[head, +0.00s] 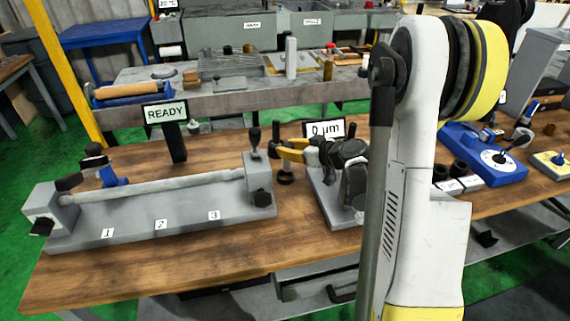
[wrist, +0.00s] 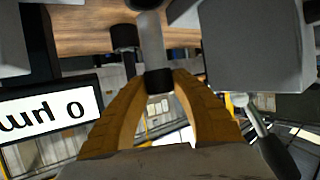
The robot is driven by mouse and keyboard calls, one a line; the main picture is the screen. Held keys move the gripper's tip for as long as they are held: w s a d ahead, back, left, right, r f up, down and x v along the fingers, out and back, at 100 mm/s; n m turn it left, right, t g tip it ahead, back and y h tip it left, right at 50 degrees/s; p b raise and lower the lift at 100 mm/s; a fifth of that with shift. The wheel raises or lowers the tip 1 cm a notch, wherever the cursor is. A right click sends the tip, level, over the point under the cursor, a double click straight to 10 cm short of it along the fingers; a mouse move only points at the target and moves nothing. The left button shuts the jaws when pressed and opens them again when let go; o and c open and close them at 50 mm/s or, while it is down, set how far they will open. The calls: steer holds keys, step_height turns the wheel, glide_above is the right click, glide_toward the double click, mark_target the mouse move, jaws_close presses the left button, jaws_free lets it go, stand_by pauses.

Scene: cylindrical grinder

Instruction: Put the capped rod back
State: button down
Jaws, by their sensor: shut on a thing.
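The capped rod (wrist: 151,42) shows in the wrist view as a grey shaft with a black cap (wrist: 158,80) at its near end. My gripper (wrist: 163,76) is shut on the cap with its yellow fingers on both sides. In the head view my gripper (head: 281,148) is just right of the grinder's right-hand end block (head: 259,178), above the wooden table. The rod is hard to make out there among dark parts. Its far end runs towards the table in the wrist view, where I cannot tell what it touches.
A long grey workpiece (head: 150,189) spans the grinder bed (head: 185,223), marked 1, 2, 3. A "0 µm" display (head: 326,129) is close behind my gripper. A blue dial device (head: 485,155) stands at the right. The table's front left is clear.

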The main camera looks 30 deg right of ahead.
steer(key=shift+w+a+f, duration=0.25)
steer(key=shift+w+f, duration=0.05)
steer(key=shift+f, duration=0.05)
steer(key=shift+f+b, duration=1.1)
steer(key=shift+f, duration=0.7)
steer(key=shift+f, duration=0.2)
steer(key=c, duration=1.2)
jaws_free()
steer(key=shift+o, duration=0.2)
steer(key=shift+r, duration=0.2)
